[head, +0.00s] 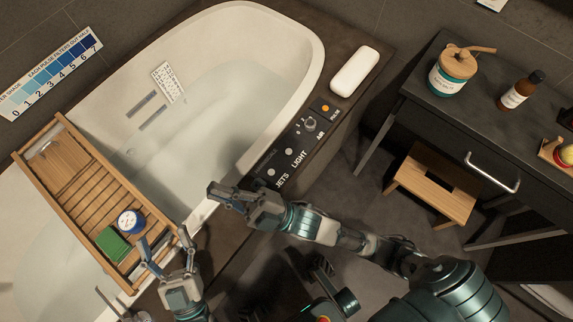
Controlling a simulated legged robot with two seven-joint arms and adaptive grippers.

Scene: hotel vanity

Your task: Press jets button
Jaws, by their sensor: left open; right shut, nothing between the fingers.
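A dark control panel (297,145) lies on the tub's rim, with labels reading JETS, LIGHT and AIR. The jets button (270,172) is a small pale round button at the panel's near end, by the JETS label. A similar button (289,151) sits by LIGHT, and a knob (310,124) and an orange light (326,108) are farther up. My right gripper (212,190) is shut and empty, over the tub's edge to the left of the panel's near end and apart from the jets button. My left gripper (162,248) is open and empty beside the wooden tray.
A white oblong item (355,71) lies on the rim. A dark vanity (440,115) and wooden stool (434,184) stand right.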

